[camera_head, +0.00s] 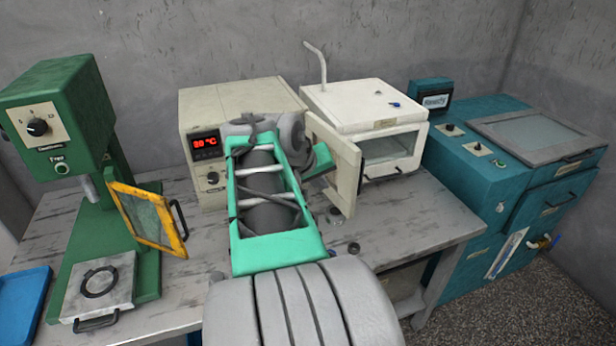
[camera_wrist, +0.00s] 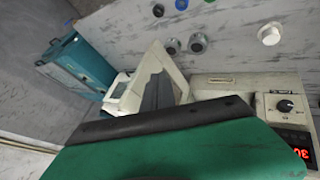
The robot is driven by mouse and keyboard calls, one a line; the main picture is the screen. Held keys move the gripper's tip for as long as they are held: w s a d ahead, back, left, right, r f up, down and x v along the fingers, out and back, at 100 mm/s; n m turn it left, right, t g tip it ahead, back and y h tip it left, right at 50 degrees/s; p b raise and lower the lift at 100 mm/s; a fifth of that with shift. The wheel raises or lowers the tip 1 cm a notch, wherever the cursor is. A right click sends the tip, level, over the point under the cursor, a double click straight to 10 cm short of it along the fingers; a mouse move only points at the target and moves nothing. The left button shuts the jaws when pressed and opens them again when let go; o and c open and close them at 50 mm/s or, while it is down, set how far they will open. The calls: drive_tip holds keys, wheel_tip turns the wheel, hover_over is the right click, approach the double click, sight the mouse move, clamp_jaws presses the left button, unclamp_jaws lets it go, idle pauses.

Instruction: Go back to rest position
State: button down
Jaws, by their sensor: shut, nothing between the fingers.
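My arm, in green and grey, reaches forward over the middle of the workbench (camera_head: 400,235) in the head view. Its far end is in front of the cream heater box with a red display (camera_head: 207,143), and my gripper is mostly hidden there behind the arm. In the wrist view, my gripper (camera_wrist: 160,120) fills the lower part as a green body with a dark edge. It is shut with nothing held.
A green press (camera_head: 55,120) with a yellow-framed guard (camera_head: 148,217) stands left, beside a blue tray (camera_head: 20,300). A teal machine (camera_head: 500,180) stands right. Several small round parts, one of them white (camera_wrist: 270,35), lie on the bench. The bench's right front is clear.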

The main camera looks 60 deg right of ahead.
drive_tip(key=w+a+f+t+y, duration=0.1)
drive_tip(key=w+a+f+y, duration=0.1)
drive_tip(key=a+f, duration=0.45)
drive_tip(key=w+a+f+y, duration=0.1)
drive_tip(key=a+f+y, duration=0.25)
drive_tip(key=a, duration=0.65)
drive_tip(key=w+a+n+t+y, duration=0.1)
drive_tip(key=a+n, duration=0.3)
drive_tip(key=a, duration=0.7)
drive_tip(key=w+a+n+t+y, duration=0.1)
drive_tip(key=w+a+n, duration=0.2)
drive_tip(key=a, duration=0.8)
drive_tip(key=shift+w+a+r+n, duration=0.3)
drive_tip(key=shift+a+r+n, duration=0.15)
drive_tip(key=shift+n, duration=0.55)
